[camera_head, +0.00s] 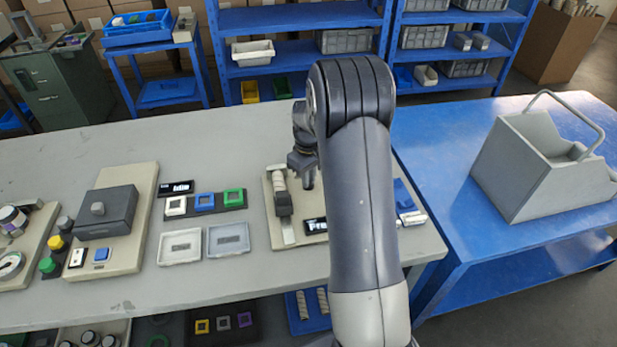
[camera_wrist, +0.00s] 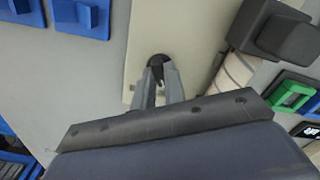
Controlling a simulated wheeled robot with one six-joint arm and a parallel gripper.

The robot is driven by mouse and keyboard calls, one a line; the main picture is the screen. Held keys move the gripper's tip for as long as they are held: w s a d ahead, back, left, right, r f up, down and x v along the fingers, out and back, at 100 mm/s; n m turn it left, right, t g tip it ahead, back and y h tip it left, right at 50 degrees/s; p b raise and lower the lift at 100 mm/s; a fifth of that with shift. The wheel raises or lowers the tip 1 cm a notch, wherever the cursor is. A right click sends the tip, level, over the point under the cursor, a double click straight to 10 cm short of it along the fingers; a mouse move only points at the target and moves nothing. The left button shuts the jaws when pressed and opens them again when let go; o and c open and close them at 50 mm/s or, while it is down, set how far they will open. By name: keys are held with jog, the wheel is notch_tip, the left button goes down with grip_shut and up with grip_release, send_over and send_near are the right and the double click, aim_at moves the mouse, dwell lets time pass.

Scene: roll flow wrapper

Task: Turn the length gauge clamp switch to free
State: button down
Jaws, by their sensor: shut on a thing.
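The length gauge stands on a beige plate (camera_head: 303,205) on the grey table, with a pale ribbed roll (camera_head: 279,179) and a dark block (camera_head: 283,204). A small black round knob, which looks like the clamp switch (camera_wrist: 156,61), sits on the plate in the wrist view. My gripper (camera_wrist: 159,76) is shut on this knob, with its two grey fingers around it. In the head view my gripper (camera_head: 308,183) points down over the plate, and the knob is hidden.
Two pale trays (camera_head: 180,248) and a dark strip with white, blue and green squares (camera_head: 205,203) lie left of the plate. Blue parts (camera_head: 403,195) lie to its right. A grey bin (camera_head: 530,165) stands on the blue table. Bare table lies in front.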

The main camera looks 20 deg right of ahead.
dwell(0.3)
jog(key=c, duration=1.5)
grip_release()
jog(key=shift+o, duration=0.2)
notch_tip(320, 180, up, 11)
jog(key=shift+f, duration=0.1)
notch_tip(320, 180, down, 11)
jog(key=shift+r, duration=0.2)
jog(key=shift+f, duration=0.1)
